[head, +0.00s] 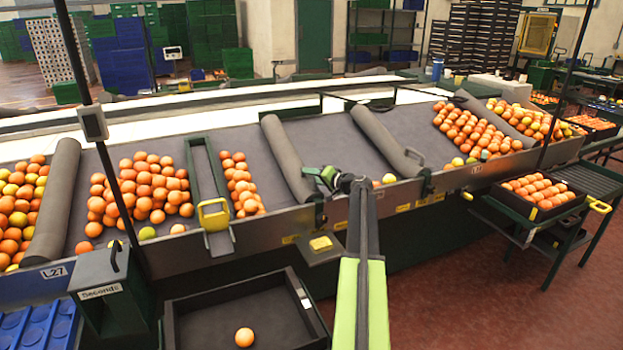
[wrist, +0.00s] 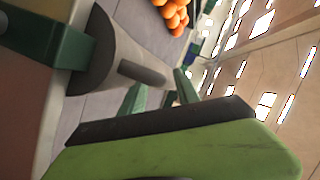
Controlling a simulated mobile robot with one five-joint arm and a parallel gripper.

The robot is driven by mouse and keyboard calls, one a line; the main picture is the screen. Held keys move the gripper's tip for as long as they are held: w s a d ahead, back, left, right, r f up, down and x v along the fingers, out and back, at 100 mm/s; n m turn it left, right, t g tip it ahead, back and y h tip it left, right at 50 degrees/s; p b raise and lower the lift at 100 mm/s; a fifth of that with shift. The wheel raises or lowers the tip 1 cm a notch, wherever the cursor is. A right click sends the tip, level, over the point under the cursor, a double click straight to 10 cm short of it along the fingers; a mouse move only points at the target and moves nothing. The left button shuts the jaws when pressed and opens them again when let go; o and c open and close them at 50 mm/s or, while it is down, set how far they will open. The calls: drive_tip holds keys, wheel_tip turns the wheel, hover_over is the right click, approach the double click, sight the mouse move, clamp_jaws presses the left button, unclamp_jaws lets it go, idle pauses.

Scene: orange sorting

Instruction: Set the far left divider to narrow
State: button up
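Several grey padded dividers lie across the sloped sorting table (head: 350,150). My gripper (head: 330,178) is by the lower end of the left-of-centre divider, far to the right of the leftmost one. In the wrist view my gripper (wrist: 160,94) shows two green fingers apart and empty, near a grey divider end (wrist: 95,55) with a dark handle (wrist: 142,73).
A green-framed chute with a yellow handle (head: 213,214) stands among oranges (head: 140,190) on the left. A black tray (head: 190,300) below holds one orange (head: 244,337). A box marked Seconds (head: 100,290) stands at the lower left. A post (head: 105,160) crosses the left side.

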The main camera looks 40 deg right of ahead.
drive_tip(key=shift+x, duration=0.9)
clamp_jaws()
drive_tip(key=shift+s, duration=0.1)
idle(0.7)
